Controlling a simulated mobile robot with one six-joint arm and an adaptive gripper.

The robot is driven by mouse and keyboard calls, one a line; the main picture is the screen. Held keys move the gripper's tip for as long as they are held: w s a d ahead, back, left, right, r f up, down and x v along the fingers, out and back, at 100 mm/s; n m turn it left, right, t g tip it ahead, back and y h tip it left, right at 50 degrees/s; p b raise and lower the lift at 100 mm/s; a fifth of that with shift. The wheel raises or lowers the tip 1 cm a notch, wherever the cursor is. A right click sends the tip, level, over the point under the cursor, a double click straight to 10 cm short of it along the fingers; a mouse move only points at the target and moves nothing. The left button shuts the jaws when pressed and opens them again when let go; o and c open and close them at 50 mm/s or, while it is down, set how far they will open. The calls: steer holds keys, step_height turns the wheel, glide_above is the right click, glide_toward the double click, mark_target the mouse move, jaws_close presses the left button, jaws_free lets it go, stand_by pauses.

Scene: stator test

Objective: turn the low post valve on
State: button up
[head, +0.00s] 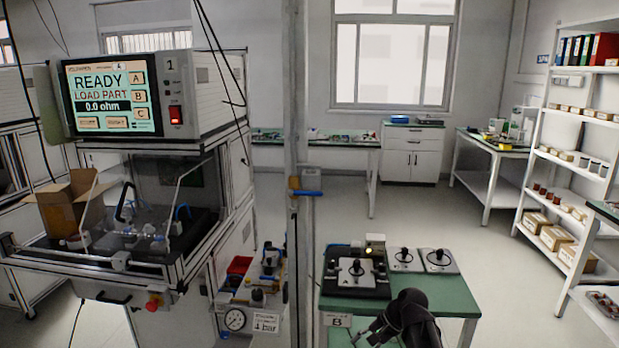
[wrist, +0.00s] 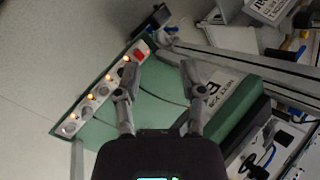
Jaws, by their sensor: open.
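A grey vertical post (head: 296,110) stands left of the green bench in the head view. A valve with a brass-coloured body and a blue lever (head: 308,193) is on it, the lever lying level and pointing right, across the post. I cannot tell whether this is the low one. My gripper (head: 362,335) is low by the bench front, below and right of that valve, apart from it. In the wrist view its two fingers (wrist: 158,70) are spread with nothing between them. A small blue part (wrist: 301,52) shows at the right there; I cannot tell whether it is the valve lever.
The green bench (head: 450,300) carries black fixtures with knobs. In the wrist view a power strip (wrist: 92,98) with lit orange lamps and a red switch runs along the bench edge. A pressure gauge (head: 234,319) and valve panel stand left of the post. Open floor lies behind the bench.

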steer(key=w+a+r+m+y+p, duration=0.1)
steer(key=w+r+m+y+p, duration=0.25)
steer(key=r, duration=0.55)
steer(key=w+a+r+m+y+p, duration=0.1)
steer(key=w+a+r+y+p, duration=0.1)
steer(key=w+r+p, duration=0.55)
steer(key=m+y+p, duration=0.5)
steer(key=p, duration=0.4)
glide_toward(309, 194)
steer(key=d, duration=0.4)
steer(key=shift+w+a+f+t, duration=0.1)
steer(key=shift+a+f+t, duration=0.1)
steer(key=shift+t, duration=0.1)
steer(key=shift+a, duration=0.1)
steer(key=shift+w+a, duration=0.15)
steer(key=shift+a, duration=3.25)
steer(key=shift+w+a, duration=0.1)
steer(key=shift+a, duration=3.3)
steer(key=shift+c, duration=0.2)
